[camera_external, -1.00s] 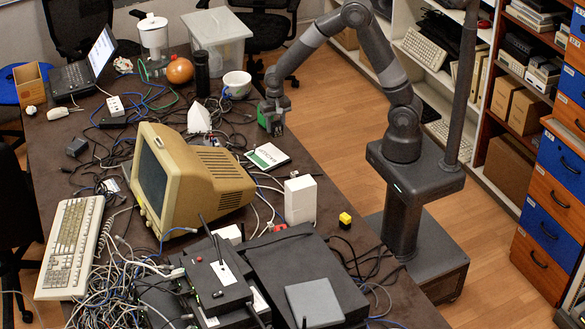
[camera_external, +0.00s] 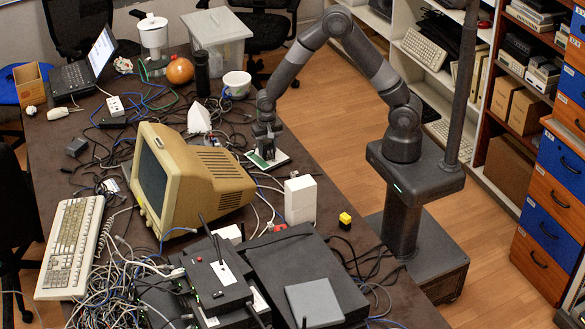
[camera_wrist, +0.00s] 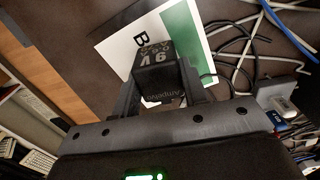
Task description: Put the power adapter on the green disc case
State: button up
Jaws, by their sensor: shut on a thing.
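The power adapter (camera_wrist: 158,67) is a black block with "9V" printed on it, and my gripper (camera_wrist: 158,80) is shut on it in the wrist view. The green disc case (camera_wrist: 190,45) is a flat white and green square lying below the adapter in that view. In the external view the case (camera_external: 280,160) lies on the table near its right edge, partly hidden by my gripper (camera_external: 265,150). The adapter is over the case; whether it touches the case I cannot tell.
A white box (camera_external: 300,200) stands on the near side of the case. A beige monitor (camera_external: 195,180) is to the left. A white pyramid-shaped thing (camera_external: 199,118) and a cup (camera_external: 237,84) stand beyond. Cables (camera_wrist: 235,50) lie beside the case.

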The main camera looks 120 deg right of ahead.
jog(key=shift+f, duration=0.1)
jog(key=o, duration=1.1)
